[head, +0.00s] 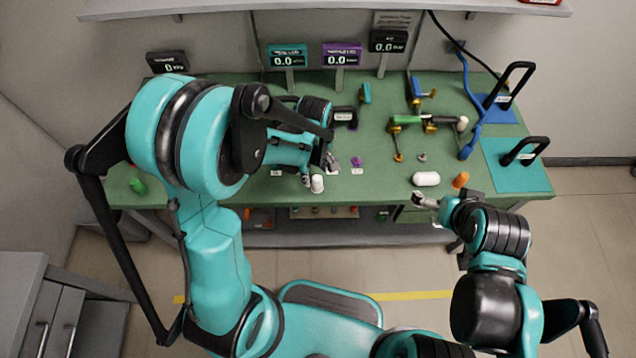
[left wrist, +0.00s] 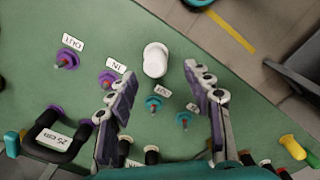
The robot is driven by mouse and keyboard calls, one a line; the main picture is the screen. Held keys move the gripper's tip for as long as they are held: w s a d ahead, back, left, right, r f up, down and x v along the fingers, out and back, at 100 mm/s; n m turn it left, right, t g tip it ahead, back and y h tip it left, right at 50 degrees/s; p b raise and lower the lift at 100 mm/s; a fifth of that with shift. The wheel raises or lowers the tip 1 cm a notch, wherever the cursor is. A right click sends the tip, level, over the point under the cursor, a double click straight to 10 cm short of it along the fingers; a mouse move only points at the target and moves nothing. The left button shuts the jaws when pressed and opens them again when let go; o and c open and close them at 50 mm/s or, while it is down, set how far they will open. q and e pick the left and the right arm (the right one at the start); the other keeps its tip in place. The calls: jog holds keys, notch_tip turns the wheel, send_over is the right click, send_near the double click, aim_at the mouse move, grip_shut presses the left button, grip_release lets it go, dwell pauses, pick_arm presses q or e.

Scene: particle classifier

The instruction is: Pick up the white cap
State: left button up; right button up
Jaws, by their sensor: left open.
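A small white cap (head: 317,184) stands near the front edge of the green bench, just in front of my left gripper (head: 319,173). In the left wrist view, the white cap (left wrist: 155,61) is a rounded white cylinder lying just beyond the fingertips, between their lines. My left gripper (left wrist: 160,85) is open, with its two fingers wide apart and nothing held. My right gripper (head: 426,201) is off the bench's front edge at the right; its jaws are too small to judge. A larger white capsule-shaped thing (head: 426,178) lies on the bench to the right.
The green bench (head: 230,190) has small teal fittings (left wrist: 153,103) and purple fittings (left wrist: 67,59) near the cap. An orange piece (head: 460,180) lies at the right, a green piece (head: 137,186) at the left. A valve assembly (head: 405,120) and displays (head: 288,57) stand behind.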

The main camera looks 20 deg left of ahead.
aim_at(317, 178)
pick_arm(q)
jog(key=f, duration=0.1)
jog(key=f+b, duration=0.1)
jog(key=f, duration=0.2)
jog(key=shift+w+d+f+b, duration=0.2)
jog(key=shift+w+f+b, duration=0.05)
jog(key=shift+f+b, duration=0.1)
jog(key=shift+r, duration=0.15)
jog(key=c, duration=1)
notch_tip(317, 178, up, 4)
jog(key=shift+r+p, duration=0.25)
jog(key=shift+p, duration=0.8)
jog(key=s+d+r+p, duration=0.1)
jog(key=s+d+r, duration=0.1)
jog(key=d, duration=0.1)
jog(key=s+d+r+p, duration=0.1)
jog(key=s+d+r, duration=0.1)
jog(key=s+d, duration=0.1)
jog(key=s+d+r, duration=0.2)
jog(key=d, duration=0.1)
jog(key=shift+s+d+r+p, duration=0.1)
jog(key=shift+s+r+p, duration=0.15)
jog(key=shift+p, duration=0.15)
